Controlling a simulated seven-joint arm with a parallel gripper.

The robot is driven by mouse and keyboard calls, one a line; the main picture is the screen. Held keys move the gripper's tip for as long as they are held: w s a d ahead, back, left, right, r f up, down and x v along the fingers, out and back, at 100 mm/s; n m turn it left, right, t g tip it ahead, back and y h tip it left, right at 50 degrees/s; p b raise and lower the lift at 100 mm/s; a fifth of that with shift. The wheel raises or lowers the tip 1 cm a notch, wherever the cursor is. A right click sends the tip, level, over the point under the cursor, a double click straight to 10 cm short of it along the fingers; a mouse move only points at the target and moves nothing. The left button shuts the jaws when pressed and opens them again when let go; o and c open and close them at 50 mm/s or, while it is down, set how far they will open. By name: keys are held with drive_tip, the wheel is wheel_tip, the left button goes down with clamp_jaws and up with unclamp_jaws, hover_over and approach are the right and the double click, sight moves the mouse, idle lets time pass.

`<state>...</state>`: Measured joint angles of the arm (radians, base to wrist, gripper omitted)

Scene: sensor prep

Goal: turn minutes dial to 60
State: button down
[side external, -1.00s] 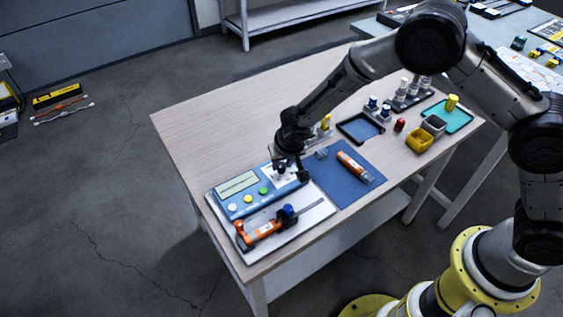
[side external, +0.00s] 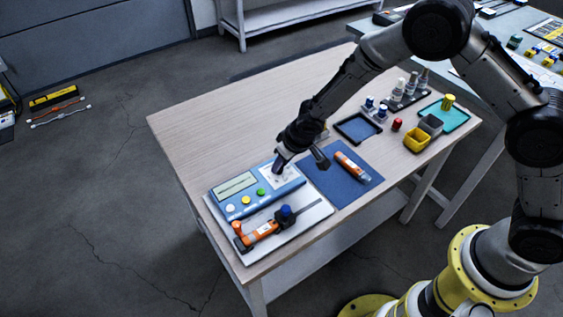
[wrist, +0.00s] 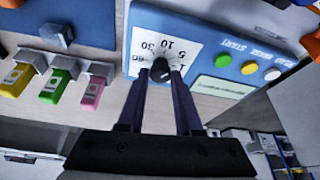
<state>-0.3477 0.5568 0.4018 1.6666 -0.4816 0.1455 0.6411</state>
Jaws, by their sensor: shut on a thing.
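The blue timer box (side external: 235,207) lies on a white board on the table, with a white dial plate at its right end. The minutes dial is a small black knob (wrist: 159,73) on the white dial plate (wrist: 178,44), which is printed with numbers including 10, 30 and 60. My gripper (wrist: 160,76) is shut on the knob, one finger on each side. In the side external view my gripper (side external: 279,166) hides the knob. I cannot tell clearly which number the knob points to.
White, yellow and green buttons (side external: 246,200) line the box beside its display (side external: 235,185). An orange and black clamp-like tool (side external: 262,231) lies in front. A blue mat (side external: 335,190) with an orange tube (side external: 352,167) is to the right. The table's far left is clear.

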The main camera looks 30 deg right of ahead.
idle(0.4)
drive_tip(key=c, duration=0.6)
unclamp_jaws()
drive_tip(key=v, duration=1.4)
